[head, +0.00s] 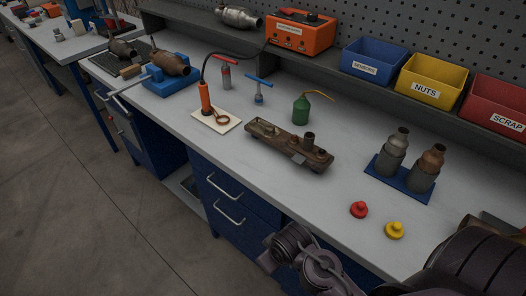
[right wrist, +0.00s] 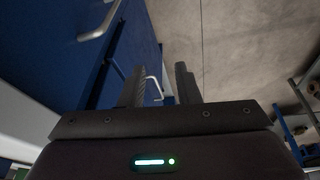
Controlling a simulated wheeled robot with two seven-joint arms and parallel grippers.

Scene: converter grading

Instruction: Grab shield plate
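A long, rusty brown plate-like part (head: 270,136) lies on the grey workbench, with short upright cylinders and a small pale label on it. It may be the shield plate; I cannot tell for certain. My right gripper (right wrist: 160,88) shows in the right wrist view with its two fingers apart and nothing between them. It is beside the blue drawer fronts, over the floor. In the head view dark links of my arm show at the bottom edge, below and in front of the bench, apart from the rusty part. My left gripper is in neither view.
Two metal converters stand on a blue plate (head: 413,192) at right, behind red (head: 359,209) and yellow (head: 394,230) knobs. A green oil can (head: 301,110) is behind the rusty part; an orange-handled tool (head: 205,98) on a pale pad is left. Bins line the back shelf.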

